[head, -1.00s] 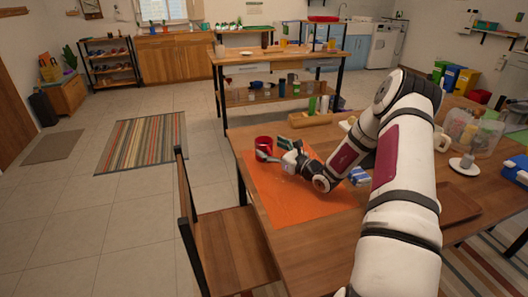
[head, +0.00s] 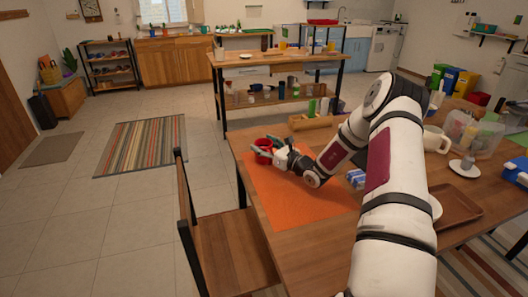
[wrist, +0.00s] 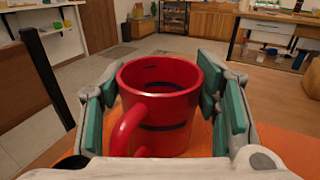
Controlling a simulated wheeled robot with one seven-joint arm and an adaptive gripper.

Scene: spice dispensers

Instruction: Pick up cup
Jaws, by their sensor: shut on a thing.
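The red cup (head: 263,143) is at the far left part of the orange mat (head: 300,205) on the table. In the wrist view the cup (wrist: 165,110) stands upright with its open top towards me and its handle at the lower left. My gripper (head: 268,154) has its teal-padded fingers on both sides of the cup and is shut on it. The fingers partly cover the cup in the head view. The cup's base is hidden, so I cannot tell whether it touches the mat.
A wooden chair (head: 225,245) stands at the table's left side. A wooden tray (head: 455,205), a white mug (head: 436,140) and a clear container (head: 472,132) are on the right of the table. Most of the orange mat is bare.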

